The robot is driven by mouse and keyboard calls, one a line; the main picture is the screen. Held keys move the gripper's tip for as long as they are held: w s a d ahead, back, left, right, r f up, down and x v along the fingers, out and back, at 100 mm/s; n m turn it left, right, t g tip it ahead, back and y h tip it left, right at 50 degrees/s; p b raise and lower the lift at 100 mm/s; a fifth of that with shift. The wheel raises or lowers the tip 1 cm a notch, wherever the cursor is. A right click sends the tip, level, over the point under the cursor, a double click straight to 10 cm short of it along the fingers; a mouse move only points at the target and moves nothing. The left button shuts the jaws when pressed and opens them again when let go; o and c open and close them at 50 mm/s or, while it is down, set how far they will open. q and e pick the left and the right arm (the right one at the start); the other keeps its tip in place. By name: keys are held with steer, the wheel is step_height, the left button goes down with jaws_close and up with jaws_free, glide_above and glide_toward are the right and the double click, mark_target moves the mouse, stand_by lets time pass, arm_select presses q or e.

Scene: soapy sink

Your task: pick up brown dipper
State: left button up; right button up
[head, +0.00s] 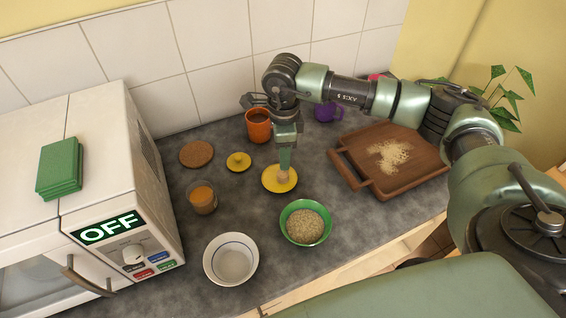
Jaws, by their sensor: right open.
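My right gripper (285,168) comes down from above over a round yellow dish (268,184), with its fingers pointing down. A small light-brown thing (283,178) shows at the fingertips, on or just above the dish. It looks like the end of the brown dipper; the rest is hidden by the gripper. The jaws are open around or close in front of it, and I cannot tell if they touch it. My left gripper is out of view.
Close by stand an orange mug (259,131), yellow lid (238,163), cork coaster (197,153), amber glass (202,201), green bowl of grain (305,208) and white bowl (210,262). A cutting board (415,179) lies right, a purple mug (322,115) behind, a microwave (120,180) left.

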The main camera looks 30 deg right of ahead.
steer(key=shift+w+f, duration=0.15)
steer(key=shift+f, duration=0.65)
jaws_close()
steer(key=shift+r, duration=0.15)
